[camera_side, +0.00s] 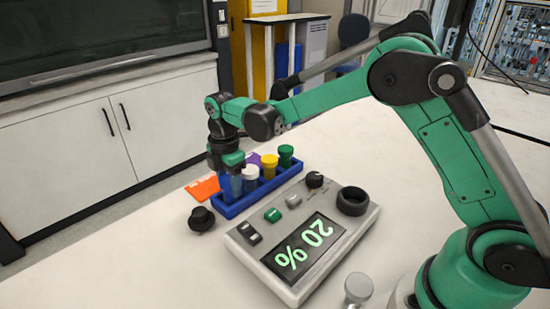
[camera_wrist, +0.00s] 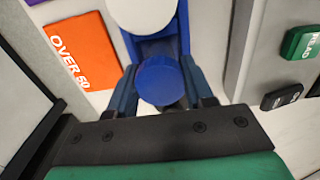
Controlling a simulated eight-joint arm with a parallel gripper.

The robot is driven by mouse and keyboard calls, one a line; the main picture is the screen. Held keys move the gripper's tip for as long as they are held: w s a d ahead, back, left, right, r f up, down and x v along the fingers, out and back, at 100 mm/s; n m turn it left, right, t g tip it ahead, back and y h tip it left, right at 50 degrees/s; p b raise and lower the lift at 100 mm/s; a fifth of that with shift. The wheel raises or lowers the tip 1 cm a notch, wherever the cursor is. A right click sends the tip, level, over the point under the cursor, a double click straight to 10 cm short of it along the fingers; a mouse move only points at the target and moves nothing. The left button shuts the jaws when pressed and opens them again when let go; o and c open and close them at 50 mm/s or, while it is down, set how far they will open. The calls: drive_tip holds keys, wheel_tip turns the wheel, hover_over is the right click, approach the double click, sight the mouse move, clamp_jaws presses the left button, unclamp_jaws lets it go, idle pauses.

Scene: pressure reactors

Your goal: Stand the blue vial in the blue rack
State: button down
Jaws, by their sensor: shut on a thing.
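The blue vial shows its round blue cap (camera_wrist: 160,82) between my fingers in the wrist view. My gripper (camera_side: 230,185) is shut on it, pointing down at the near left end of the blue rack (camera_side: 262,196). The vial stands about upright, in line with the other vials. My fingers hide its lower part, so I cannot tell whether it rests in the end slot or is just above it. The rack also shows behind the cap in the wrist view (camera_wrist: 160,50).
White (camera_side: 250,173), yellow (camera_side: 269,161) and green (camera_side: 286,152) capped vials stand in the rack. A grey console (camera_side: 300,240) reading 20 % sits close on the right. A black knob-like object (camera_side: 201,219) is at front left. An orange card (camera_side: 203,187) lies behind.

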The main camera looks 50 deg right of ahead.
drive_tip(key=shift+f, duration=0.25)
unclamp_jaws()
idle(0.4)
drive_tip(key=shift+r, duration=0.1)
drive_tip(key=shift+r, duration=3.4)
